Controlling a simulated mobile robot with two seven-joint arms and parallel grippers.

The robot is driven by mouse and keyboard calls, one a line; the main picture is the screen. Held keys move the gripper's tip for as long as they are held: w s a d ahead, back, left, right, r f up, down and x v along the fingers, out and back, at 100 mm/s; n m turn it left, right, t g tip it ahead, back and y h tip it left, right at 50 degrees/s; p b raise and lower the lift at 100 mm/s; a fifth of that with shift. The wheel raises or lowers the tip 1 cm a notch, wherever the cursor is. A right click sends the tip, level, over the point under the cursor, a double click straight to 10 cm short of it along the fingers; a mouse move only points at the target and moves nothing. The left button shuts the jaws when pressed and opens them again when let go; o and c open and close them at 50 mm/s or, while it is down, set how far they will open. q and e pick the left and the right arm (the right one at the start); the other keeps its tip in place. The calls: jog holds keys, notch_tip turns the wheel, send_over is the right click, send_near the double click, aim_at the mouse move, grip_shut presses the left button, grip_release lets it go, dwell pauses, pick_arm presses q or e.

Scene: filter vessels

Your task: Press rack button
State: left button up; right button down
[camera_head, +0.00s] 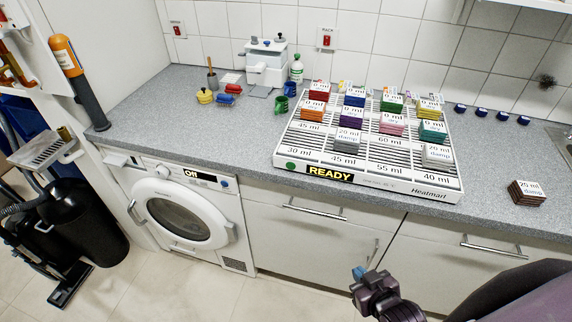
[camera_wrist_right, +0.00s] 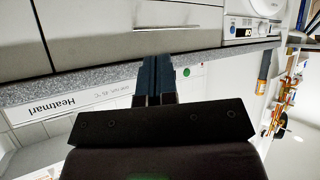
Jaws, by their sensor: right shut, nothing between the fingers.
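The heated drying rack (camera_head: 370,186) stands on the counter, a white slatted frame holding several coloured folded blocks. Its front display reads "READY". A round green button (camera_head: 291,165) sits at the front left corner of the rack; it also shows in the right wrist view (camera_wrist_right: 187,72), just beside the fingertips there. A red wall switch (camera_head: 327,39) under a small label, apparently "RACK", is behind the rack. My right gripper (camera_head: 358,273) is in front of the lower cabinets, below the counter edge, shut and empty; its dark blue fingers (camera_wrist_right: 157,75) are together. My left gripper is not in view.
A white washing machine (camera_head: 187,213) reading "Off" is under the counter. Cabinet handles (camera_head: 314,210) stick out. A second red wall switch (camera_head: 179,30) is at left.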

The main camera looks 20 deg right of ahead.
jog(key=shift+d, duration=0.1)
dwell(0.3)
jog(key=w+a+r+m+t+y, duration=0.1)
jog(key=w+a+r+m, duration=0.2)
jog(key=w+m, duration=0.4)
jog(key=w+a+r+m+t+y+b, duration=0.1)
jog(key=w+a+r+m+t, duration=0.1)
jog(key=w+a+m, duration=0.4)
jog(key=w+a+r+m+t+y, duration=0.1)
jog(key=w+a+r+m+t, duration=0.1)
jog(key=w+a+m, duration=0.3)
jog(key=w+r+m, duration=0.1)
jog(key=w+m, duration=0.2)
jog(key=m, duration=0.3)
jog(key=shift+w+r+m, duration=0.35)
jog(key=shift+r+m, duration=0.05)
